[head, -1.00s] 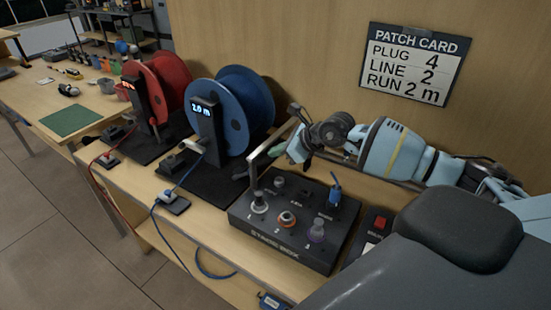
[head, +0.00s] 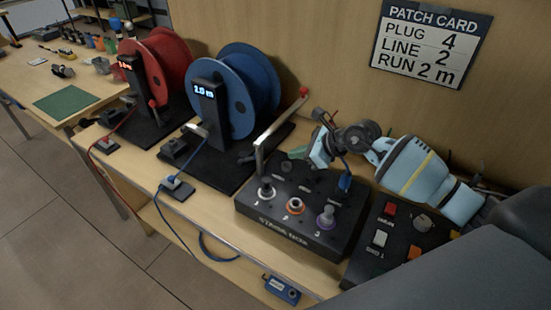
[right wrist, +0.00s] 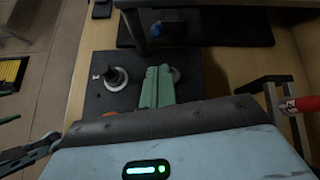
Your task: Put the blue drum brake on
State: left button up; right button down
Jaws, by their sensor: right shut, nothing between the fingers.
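The blue drum (head: 230,100) stands upright on a dark base, with a black post showing "2.0 m" in front. A bent metal lever with a red grip (head: 303,93) rises right of it, beside the stage box; I cannot tell for certain that it is the brake. A red grip on a metal bar also shows at the right of the right wrist view (right wrist: 303,104). My right gripper (head: 297,153) is above the back of the stage box, apart from the drum. Its green fingers (right wrist: 157,84) are shut and empty. My left gripper is not in view.
The red drum (head: 160,70) stands left of the blue one. The wall with the patch card (head: 430,43) is behind.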

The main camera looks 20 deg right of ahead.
aim_at(272, 167)
jog(key=x, duration=0.9)
jog(key=shift+f+b, duration=0.1)
jog(key=shift+b, duration=0.3)
jog(key=shift+w+a+f, duration=0.25)
jog(key=shift+w, duration=0.05)
